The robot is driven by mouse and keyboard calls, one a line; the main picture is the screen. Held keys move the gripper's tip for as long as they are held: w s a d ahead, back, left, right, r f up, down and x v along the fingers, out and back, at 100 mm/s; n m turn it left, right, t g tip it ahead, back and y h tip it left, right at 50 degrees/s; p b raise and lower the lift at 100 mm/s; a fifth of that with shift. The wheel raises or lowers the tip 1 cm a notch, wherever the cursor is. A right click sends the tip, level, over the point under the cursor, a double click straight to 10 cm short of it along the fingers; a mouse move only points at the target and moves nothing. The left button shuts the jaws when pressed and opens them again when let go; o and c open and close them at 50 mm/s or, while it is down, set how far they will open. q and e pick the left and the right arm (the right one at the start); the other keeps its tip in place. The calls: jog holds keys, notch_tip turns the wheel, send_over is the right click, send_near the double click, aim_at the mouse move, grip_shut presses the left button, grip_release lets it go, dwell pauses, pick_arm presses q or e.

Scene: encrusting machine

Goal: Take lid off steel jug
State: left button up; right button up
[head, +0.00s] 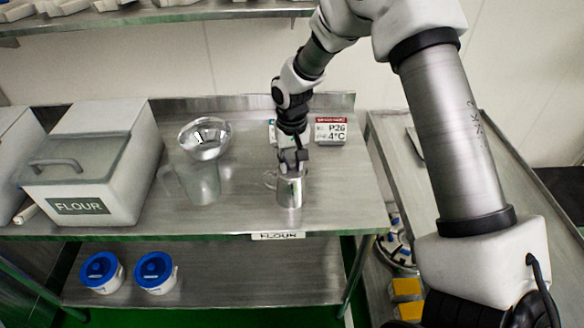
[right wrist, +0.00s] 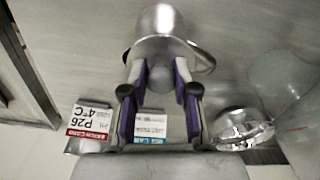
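The steel jug (head: 289,190) stands upright near the front of the steel table, its handle to the left in the head view. It also shows at the top of the right wrist view (right wrist: 158,20), with its handle on the right. My right gripper (head: 291,161) is right above the jug's top. In the right wrist view its fingertips (right wrist: 159,68) are apart, with the rounded steel top of the jug just beyond them. I cannot make out the lid's edge or any knob, and contact is unclear. My left gripper is not in view.
A flour bin (head: 90,170) is further left. A P26 4°C label box (head: 330,131) stands behind to the right. Blue-lidded tubs (head: 155,272) sit on the lower shelf.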

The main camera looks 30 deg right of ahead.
jog(key=shift+s+a+f, duration=0.1)
jog(key=shift+s+f, duration=0.05)
jog(key=shift+f, duration=0.15)
grip_shut()
